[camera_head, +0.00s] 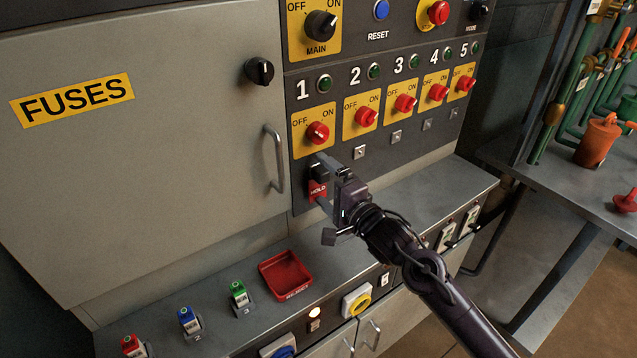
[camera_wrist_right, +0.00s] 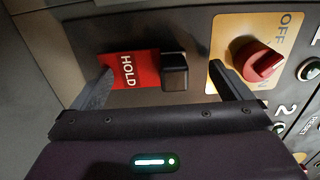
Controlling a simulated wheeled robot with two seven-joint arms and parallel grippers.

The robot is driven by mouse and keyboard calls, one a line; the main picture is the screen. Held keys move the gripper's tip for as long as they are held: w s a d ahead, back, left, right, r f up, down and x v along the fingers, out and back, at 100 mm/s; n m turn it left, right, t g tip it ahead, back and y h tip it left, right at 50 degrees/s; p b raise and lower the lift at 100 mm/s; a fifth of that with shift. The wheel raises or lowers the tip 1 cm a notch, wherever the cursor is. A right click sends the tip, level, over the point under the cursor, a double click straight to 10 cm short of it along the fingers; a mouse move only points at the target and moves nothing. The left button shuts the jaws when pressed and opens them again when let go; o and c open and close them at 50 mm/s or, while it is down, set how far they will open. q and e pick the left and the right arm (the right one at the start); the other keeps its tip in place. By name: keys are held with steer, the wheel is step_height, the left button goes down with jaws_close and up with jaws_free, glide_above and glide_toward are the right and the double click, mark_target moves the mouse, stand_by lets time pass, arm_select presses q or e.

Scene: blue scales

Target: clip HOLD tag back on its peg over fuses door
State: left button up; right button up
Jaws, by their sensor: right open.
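The red HOLD tag (camera_head: 318,191) is on the grey panel below switch 1, beside the fuses door. In the wrist view the tag (camera_wrist_right: 125,70) lies flat against the panel, joined to or touching a black block (camera_wrist_right: 174,72). My right gripper (camera_head: 322,183) is open at the panel. In the wrist view its fingers (camera_wrist_right: 160,72) stand either side of the tag and block, with a gap to the block. The closed fuses door (camera_head: 150,170) carries a yellow FUSES label, a handle (camera_head: 275,158) and a black knob (camera_head: 259,71). My left gripper is out of view.
Red switch 1 (camera_head: 317,133) is just above my right gripper; it also shows close to a finger in the wrist view (camera_wrist_right: 257,61). A red tray (camera_head: 285,276) and several coloured padlock-like items stand on the ledge below. A workbench (camera_head: 560,178) with green pipes is at right.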

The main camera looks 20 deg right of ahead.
steer(key=shift+f, duration=0.15)
steer(key=c, duration=0.5)
steer(key=shift+r, duration=0.2)
steer(key=c, duration=1.4)
steer(key=shift+a+f, duration=0.1)
steer(key=shift+f, duration=0.05)
jaws_close()
steer(key=shift+f, duration=0.35)
steer(key=shift+r, duration=0.2)
steer(key=shift+p+v, duration=1.8)
steer(key=shift+v, duration=1.15)
